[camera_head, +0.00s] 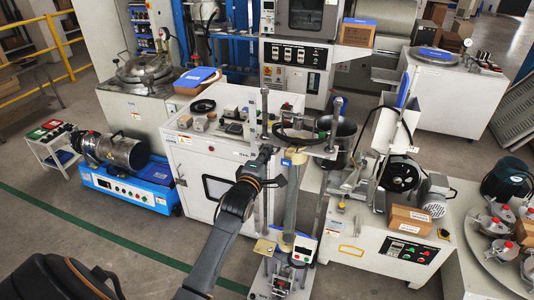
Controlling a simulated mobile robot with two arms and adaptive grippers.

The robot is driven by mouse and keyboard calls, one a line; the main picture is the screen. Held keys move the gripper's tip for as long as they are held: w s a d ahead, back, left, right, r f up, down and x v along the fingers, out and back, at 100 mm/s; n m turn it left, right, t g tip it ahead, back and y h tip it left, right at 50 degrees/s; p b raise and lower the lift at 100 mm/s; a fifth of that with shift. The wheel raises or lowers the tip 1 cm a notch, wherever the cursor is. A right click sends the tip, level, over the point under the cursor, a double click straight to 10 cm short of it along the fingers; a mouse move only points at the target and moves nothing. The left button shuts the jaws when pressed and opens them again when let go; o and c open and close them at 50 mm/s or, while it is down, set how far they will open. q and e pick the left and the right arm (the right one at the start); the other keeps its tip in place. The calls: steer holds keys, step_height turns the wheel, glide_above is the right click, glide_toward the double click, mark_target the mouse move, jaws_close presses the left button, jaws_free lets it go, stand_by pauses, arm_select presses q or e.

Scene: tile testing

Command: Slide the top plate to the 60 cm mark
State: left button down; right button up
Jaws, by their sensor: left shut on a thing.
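A tall test stand with metal rods (265,115) rises at the centre, in front of a white cabinet. A pale upright column (291,200) stands between its rods. A small tan plate (297,157) sits at the column's top and looks like the top plate. My left gripper (270,152) is at the stand's upper part, just left of this plate. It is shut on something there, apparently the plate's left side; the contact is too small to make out. The marks of a scale cannot be read. My right gripper is out of view.
The stand's base (282,283) bears a small display box (303,250). The white cabinet (225,175) with small items on top is close behind. A bench with a motor and a brown box (408,219) is close on the right.

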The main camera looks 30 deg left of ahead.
arm_select(q)
steer(key=shift+f+b, duration=1.65)
steer(key=shift+f, duration=1.3)
steer(key=shift+f+b, duration=2.1)
steer(key=shift+f, duration=0.85)
steer(key=shift+f+b, duration=1.95)
steer(key=shift+f, duration=1)
